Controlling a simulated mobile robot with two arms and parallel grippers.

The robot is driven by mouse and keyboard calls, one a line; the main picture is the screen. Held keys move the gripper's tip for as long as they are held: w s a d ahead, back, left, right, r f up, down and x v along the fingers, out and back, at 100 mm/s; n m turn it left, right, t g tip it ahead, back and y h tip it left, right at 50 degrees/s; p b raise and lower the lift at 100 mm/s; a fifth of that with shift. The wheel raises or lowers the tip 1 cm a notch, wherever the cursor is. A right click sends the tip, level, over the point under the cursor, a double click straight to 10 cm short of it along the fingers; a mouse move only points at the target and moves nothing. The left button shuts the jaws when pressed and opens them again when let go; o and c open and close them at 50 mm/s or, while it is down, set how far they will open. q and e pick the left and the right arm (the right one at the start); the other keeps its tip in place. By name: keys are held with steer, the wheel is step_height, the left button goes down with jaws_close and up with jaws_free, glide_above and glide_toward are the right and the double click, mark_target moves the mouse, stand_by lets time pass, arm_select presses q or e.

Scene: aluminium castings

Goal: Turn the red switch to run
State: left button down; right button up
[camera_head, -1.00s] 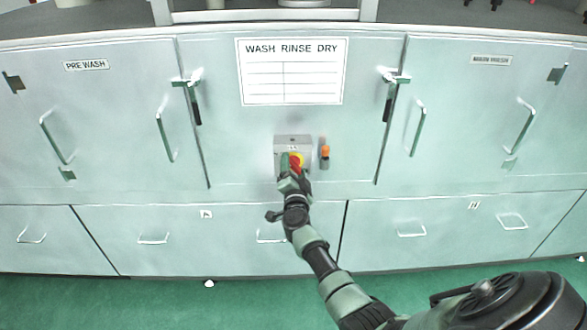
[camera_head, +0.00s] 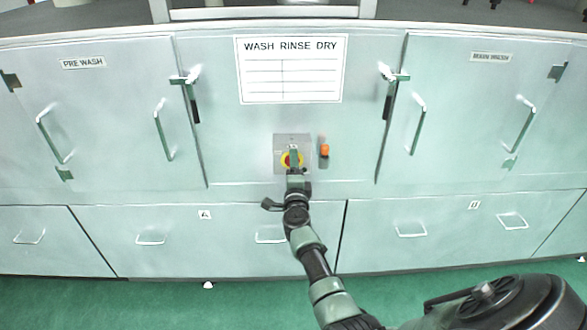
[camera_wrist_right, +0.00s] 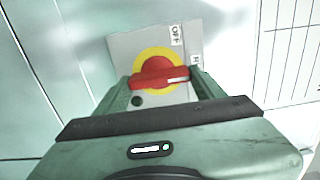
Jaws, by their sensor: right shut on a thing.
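The red switch (camera_wrist_right: 152,76) is a rotary handle on a yellow disc, on a grey box (camera_head: 278,141) fixed to the machine's middle panel. In the right wrist view its handle lies nearly level between my fingers, with a white mark at its right end. An "OFF" label (camera_wrist_right: 176,36) is above right, and a second label (camera_wrist_right: 195,59), partly hidden by a finger, begins with what looks like "R". The mark points below this second label. My right gripper (camera_head: 293,160) is shut on the switch handle. My left gripper is not in view.
A small orange item (camera_head: 324,150) hangs just right of the box. A white "WASH RINSE DRY" sign (camera_head: 291,70) is above it. Doors with bar handles (camera_head: 164,130) flank the panel, and drawers (camera_head: 150,238) run below. The green floor (camera_head: 150,300) in front looks clear.

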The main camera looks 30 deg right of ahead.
steer(key=shift+f, duration=0.15)
steer(key=o, duration=1.4)
steer(key=shift+c, duration=0.2)
steer(key=p+v, duration=0.1)
steer(key=v, duration=0.7)
steer(key=shift+d, duration=0.1)
